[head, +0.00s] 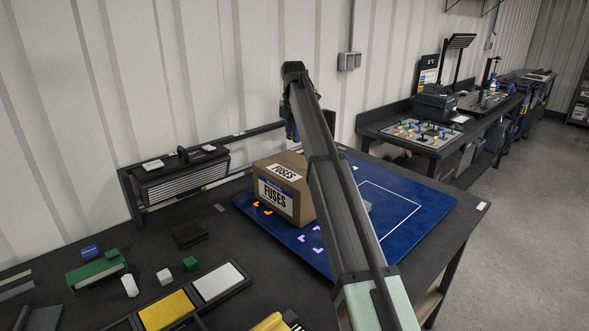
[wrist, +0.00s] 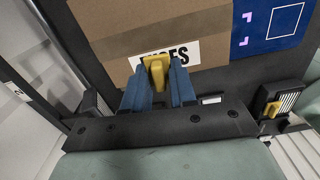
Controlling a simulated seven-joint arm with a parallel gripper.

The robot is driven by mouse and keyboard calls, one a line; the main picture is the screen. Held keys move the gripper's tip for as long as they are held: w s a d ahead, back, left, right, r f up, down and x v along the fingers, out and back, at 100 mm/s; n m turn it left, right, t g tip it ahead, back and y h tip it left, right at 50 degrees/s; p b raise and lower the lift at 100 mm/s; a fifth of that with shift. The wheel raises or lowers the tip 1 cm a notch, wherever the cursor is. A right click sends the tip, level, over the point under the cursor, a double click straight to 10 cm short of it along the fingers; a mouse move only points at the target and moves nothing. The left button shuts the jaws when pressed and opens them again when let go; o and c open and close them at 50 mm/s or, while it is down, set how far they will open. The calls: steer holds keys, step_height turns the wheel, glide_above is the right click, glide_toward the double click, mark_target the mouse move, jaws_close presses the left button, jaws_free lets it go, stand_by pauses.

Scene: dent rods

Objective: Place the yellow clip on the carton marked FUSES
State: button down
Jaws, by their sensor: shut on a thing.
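My gripper (wrist: 158,88) has blue fingers closed on the yellow clip (wrist: 156,70). In the wrist view the clip overlaps the white FUSES label of the brown carton (wrist: 185,28) and hides part of the lettering. I cannot tell whether the clip touches the carton. In the head view the carton (head: 305,207) stands on the blue mat (head: 425,215), with FUSES labels on its top and front. My gripper (head: 291,130) shows at the far end of my arm, beyond and above the carton. The clip is not discernible there, and my arm hides part of the mat.
A black vented unit (head: 180,180) stands along the wall left of the carton. Small green and white blocks, a yellow-and-white tray (head: 167,309) and another yellow piece (head: 271,322) lie at the front. The mat's outlined right part (head: 395,200) looks largely clear.

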mark_target(293, 168)
steer(key=shift+w+n, duration=0.1)
steer(key=shift+n, duration=0.3)
steer(key=shift+f, duration=4.95)
steer(key=shift+f, duration=0.1)
steer(key=c, duration=0.9)
jaws_free()
step_height(293, 168, up, 12)
steer(key=shift+r, duration=0.15)
